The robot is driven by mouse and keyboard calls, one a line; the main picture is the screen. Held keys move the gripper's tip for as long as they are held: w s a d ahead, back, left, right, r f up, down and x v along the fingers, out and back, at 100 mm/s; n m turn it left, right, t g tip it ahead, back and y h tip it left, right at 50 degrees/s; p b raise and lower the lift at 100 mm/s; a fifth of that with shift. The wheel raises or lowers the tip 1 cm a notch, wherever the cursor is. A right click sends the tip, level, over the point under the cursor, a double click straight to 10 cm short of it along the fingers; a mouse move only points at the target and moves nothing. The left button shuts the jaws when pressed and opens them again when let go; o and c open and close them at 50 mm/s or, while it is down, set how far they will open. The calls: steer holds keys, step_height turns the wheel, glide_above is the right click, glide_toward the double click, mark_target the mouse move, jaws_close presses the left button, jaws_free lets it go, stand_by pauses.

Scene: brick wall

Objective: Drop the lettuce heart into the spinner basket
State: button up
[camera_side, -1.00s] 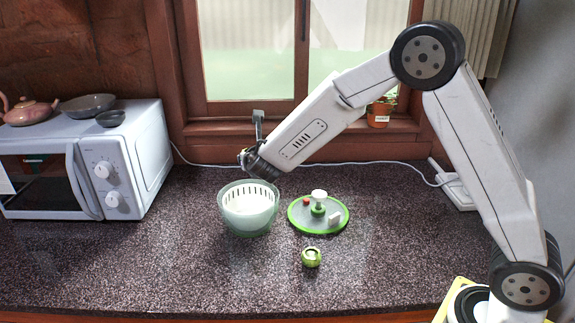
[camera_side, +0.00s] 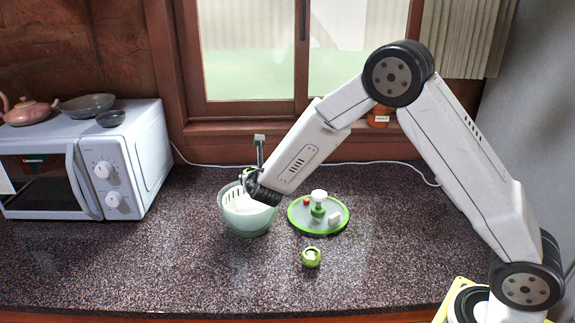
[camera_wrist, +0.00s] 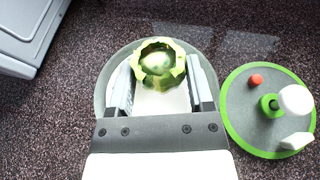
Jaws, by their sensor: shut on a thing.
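My gripper (camera_side: 249,178) is low over the left-centre of the counter, at the rim of the spinner. It is shut on the green lettuce heart (camera_wrist: 160,63), which has a jagged pale-green edge and sits between the two fingers in the wrist view. In the side view only a bit of green shows at the fingertips. The white slotted spinner basket (camera_side: 237,198) stands inside a pale green bowl (camera_side: 247,227). In the wrist view the lettuce heart overlaps the basket, partly hiding it; its exact height above it is hard to tell.
The green-rimmed lid (camera_side: 326,230) with a white knob lies to the basket's right. A similar green piece (camera_side: 311,257) sits on the counter in front of the lid. A white microwave (camera_side: 95,165) stands at left. The front of the counter is clear.

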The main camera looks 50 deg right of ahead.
steer(key=o, duration=1.2)
steer(key=shift+v, duration=3.95)
